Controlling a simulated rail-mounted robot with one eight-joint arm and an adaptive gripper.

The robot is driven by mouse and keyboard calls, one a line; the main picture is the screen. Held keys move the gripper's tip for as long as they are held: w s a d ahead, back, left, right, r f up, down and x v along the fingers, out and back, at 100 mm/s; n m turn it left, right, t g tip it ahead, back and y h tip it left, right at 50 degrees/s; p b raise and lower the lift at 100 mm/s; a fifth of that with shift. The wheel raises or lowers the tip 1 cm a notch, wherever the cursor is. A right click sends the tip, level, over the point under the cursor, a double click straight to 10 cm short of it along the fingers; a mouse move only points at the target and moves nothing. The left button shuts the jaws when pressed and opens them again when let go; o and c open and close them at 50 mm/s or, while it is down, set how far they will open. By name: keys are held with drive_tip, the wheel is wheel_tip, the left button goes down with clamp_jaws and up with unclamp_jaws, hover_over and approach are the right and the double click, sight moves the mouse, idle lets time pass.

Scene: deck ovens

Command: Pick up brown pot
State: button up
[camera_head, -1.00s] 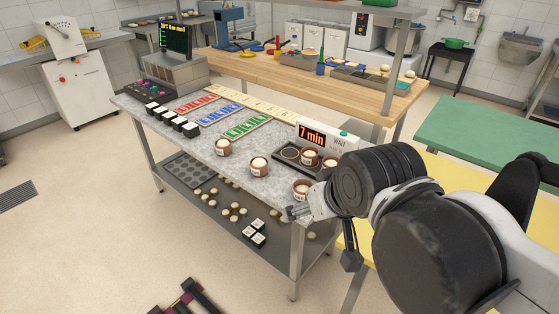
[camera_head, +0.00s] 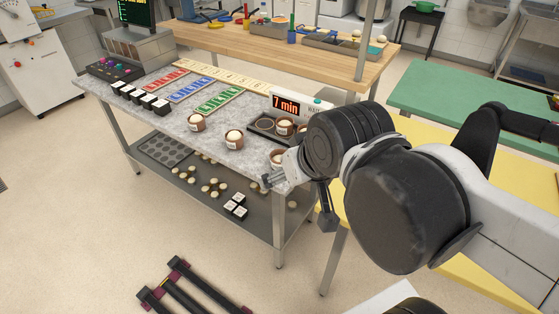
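Several small brown pots with pale contents and white labels stand at the front right of the grey marbled table (camera_head: 165,118). One brown pot (camera_head: 196,123) is at the left, another (camera_head: 234,141) is in the middle, and a third (camera_head: 277,158) is nearest my arm, partly hidden by it. A further brown pot (camera_head: 284,128) sits in a dark tray (camera_head: 258,131), with part of another beside it.
A timer reading "7 min" (camera_head: 292,105) stands behind the tray. Coloured card strips (camera_head: 218,100) and black-and-white blocks (camera_head: 140,97) lie farther left. A lower shelf (camera_head: 190,175) holds pale round pieces. A yellow table (camera_head: 440,165) is behind my arm.

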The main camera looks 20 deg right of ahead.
drive_tip(key=shift+o, duration=0.6)
drive_tip(key=w+d+m+g, duration=0.2)
drive_tip(key=w+m, duration=0.3)
drive_tip(key=w, duration=0.3)
drive_tip(key=w+d+m+g, duration=0.2)
drive_tip(key=w+d+m, duration=0.15)
drive_tip(key=w, duration=0.35)
drive_tip(key=w+d+f+m+g+b, duration=0.1)
drive_tip(key=w+d+f+m+g, duration=0.3)
drive_tip(key=w+f+m, duration=0.7)
drive_tip(key=f, duration=0.4)
drive_tip(key=w+f+n, duration=0.1)
drive_tip(key=f, duration=0.3)
drive_tip(key=w+d+f+n, duration=0.1)
drive_tip(key=f, duration=0.2)
drive_tip(key=shift+d+f+n+t+b, duration=0.1)
drive_tip(key=shift+f+n+t+b, duration=0.15)
drive_tip(key=shift+f+t+b, duration=0.15)
drive_tip(key=c, duration=1.4)
drive_tip(key=shift+r, duration=0.1)
drive_tip(key=shift+c, duration=0.2)
